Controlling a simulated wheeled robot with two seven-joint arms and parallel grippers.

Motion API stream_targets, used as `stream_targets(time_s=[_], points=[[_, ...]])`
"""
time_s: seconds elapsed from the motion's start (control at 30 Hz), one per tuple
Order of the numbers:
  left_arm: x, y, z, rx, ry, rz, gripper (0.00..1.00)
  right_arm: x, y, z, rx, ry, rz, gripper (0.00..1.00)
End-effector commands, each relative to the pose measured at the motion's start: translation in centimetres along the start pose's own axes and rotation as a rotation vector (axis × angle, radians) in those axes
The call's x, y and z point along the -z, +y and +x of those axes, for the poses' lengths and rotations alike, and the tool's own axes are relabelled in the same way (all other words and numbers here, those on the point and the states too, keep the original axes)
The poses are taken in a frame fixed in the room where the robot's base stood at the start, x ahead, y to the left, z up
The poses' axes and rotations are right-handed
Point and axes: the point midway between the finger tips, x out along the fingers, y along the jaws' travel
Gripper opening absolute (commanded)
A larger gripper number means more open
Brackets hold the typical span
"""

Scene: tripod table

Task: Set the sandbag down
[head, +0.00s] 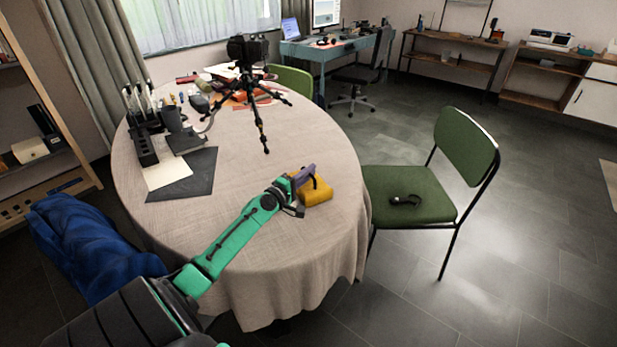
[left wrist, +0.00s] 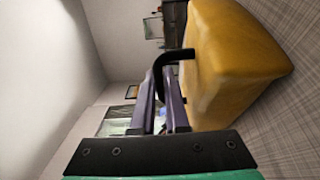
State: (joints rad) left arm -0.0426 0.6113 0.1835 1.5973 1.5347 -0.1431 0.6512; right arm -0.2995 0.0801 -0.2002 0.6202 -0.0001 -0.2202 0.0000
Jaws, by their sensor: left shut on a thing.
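The yellow sandbag (head: 315,192) is at the right part of the round table (head: 255,235), over its cloth top. It also shows large at the right of the left wrist view (left wrist: 225,62), with a black strap handle (left wrist: 172,60). My left gripper (head: 304,176) is shut on this strap, its purple fingers (left wrist: 166,90) closed around it beside the bag. The bag is at or just above the cloth; I cannot tell whether it touches. My right gripper is not in view.
A black camera on a small tripod (head: 246,70) stands farther back on the table. A dark mat (head: 185,178), a pen holder and several small items lie at left. A green chair (head: 412,190) with a black object on its seat is at right. The cloth around the bag is clear.

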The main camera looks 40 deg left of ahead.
Motion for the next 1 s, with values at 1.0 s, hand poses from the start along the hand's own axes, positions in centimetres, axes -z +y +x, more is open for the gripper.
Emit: stream_targets(time_s=[1.0], points=[[0.1, 20.2, 0.0, -0.009, 0.003, 0.001, 0.0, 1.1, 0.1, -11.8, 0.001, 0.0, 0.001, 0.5]])
